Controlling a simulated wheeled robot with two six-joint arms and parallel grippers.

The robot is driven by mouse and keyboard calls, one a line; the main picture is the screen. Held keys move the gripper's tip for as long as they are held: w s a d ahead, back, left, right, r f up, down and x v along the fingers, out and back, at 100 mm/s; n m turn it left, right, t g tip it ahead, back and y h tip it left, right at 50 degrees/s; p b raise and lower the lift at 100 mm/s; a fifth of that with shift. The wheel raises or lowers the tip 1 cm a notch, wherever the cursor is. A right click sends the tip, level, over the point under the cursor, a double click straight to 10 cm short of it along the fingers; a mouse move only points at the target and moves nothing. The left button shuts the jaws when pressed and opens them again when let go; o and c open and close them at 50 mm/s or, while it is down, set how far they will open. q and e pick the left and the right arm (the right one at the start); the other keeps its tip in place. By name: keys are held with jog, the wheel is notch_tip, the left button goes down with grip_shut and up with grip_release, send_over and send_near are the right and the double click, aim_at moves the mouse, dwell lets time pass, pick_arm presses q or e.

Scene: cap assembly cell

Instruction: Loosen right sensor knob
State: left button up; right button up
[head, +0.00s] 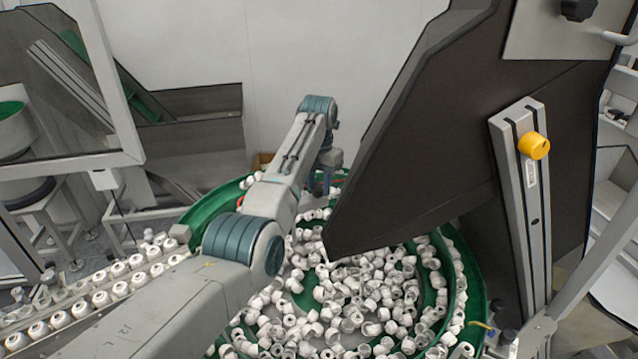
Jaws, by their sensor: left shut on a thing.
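My left arm comes in from the lower left, reaches over the feeder bowl and bends down at its far side. My left gripper (323,190) points down at the far inner edge of the bowl, just above the white caps. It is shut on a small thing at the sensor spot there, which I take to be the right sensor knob. The jaws and the arm hide the knob, so I cannot make out its shape or how far it is turned. My right gripper is not in view.
The green feeder bowl (474,285) is full of white caps (350,290). A dark panel (430,150) slants close to the right of my left arm. A yellow knob (534,146) sits on a grey rail (520,190). A capped track (100,295) runs at the left.

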aim_at(318, 188)
pick_arm(q)
jog(key=shift+n, duration=0.3)
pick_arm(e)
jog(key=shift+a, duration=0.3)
pick_arm(q)
jog(key=o, duration=1)
jog(key=shift+a+r, duration=0.1)
jog(key=shift+c, duration=0.2)
jog(key=shift+r, duration=0.15)
notch_tip(318, 188, up, 10)
jog(key=b, duration=0.4)
jog(key=shift+r+b, duration=0.25)
jog(key=shift+b, duration=0.15)
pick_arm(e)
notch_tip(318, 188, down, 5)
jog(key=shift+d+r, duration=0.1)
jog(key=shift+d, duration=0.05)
